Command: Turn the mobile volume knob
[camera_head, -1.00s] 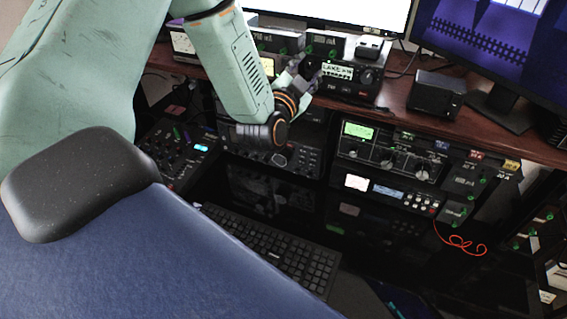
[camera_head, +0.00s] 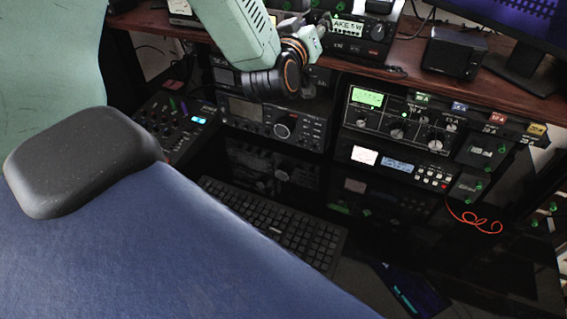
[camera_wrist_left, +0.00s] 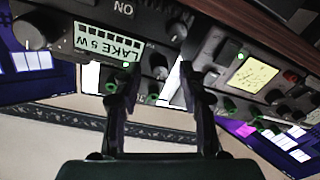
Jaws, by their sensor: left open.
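The mobile radio (camera_head: 357,47) is a black box with a lit display reading LAKE, on the wooden shelf in the head view. It shows upside down in the left wrist view (camera_wrist_left: 105,12). A large round knob (camera_head: 378,32) sits right of the display; it also shows in the left wrist view (camera_wrist_left: 30,32). A smaller dark knob (camera_wrist_left: 159,67) sits beside the display's other end. I cannot read which is volume. My left gripper (camera_head: 317,30) is open close to the radio's left end. In the wrist view its fingers (camera_wrist_left: 160,75) straddle the small knob; contact is unclear. My right gripper is not in view.
A small black box (camera_head: 453,55) stands right of the radio, near a monitor (camera_head: 515,65). Below the shelf are a large transceiver (camera_head: 270,120), a tuner panel (camera_head: 400,118) and a keyboard (camera_head: 280,225). Another device with a yellow display (camera_wrist_left: 252,75) is close beside my fingers.

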